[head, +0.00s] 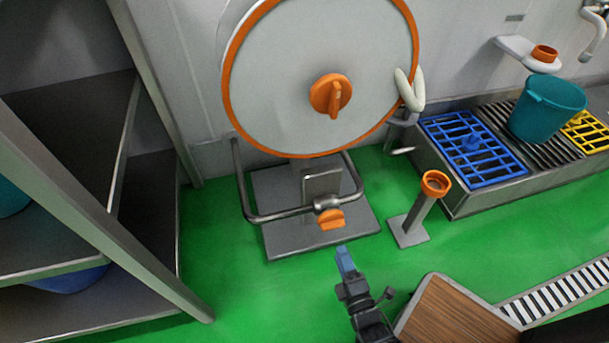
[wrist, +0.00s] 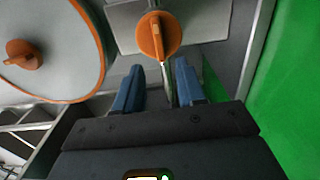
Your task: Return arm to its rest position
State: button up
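My gripper (head: 345,262) has blue fingertips and hangs over the green floor, in front of the grey base plate of the large round machine. In the wrist view my gripper (wrist: 160,85) has its two blue fingers apart with nothing held between them. An orange knob (wrist: 158,36) lies ahead of the fingertips, apart from them. The same orange knob (head: 331,219) shows in the head view low on the machine, beside a bent metal bar (head: 280,217).
The round white lid (head: 290,60) with orange rim stands behind. A metal shelf (head: 60,235) is at left. An orange-topped post (head: 420,210), a teal bucket (head: 547,110) and a blue grate (head: 472,150) are at right. A wooden-topped piece (head: 455,315) is close to my gripper's right.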

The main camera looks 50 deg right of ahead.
jog(key=s+a+r+m+y, duration=0.5)
jog(key=s+a+r+m, duration=0.3)
jog(key=a+r, duration=0.5)
jog(key=s+r+m+y, duration=0.15)
jog(key=s+r, duration=0.35)
jog(key=r, duration=0.6)
notch_tip(320, 180, up, 47)
jog(key=s+m+y+p, duration=0.2)
jog(key=y+p, duration=0.1)
jog(key=p, duration=3.1)
jog(key=shift+d, duration=0.3)
jog(key=shift+s+y, duration=0.1)
jog(key=shift+y, duration=0.15)
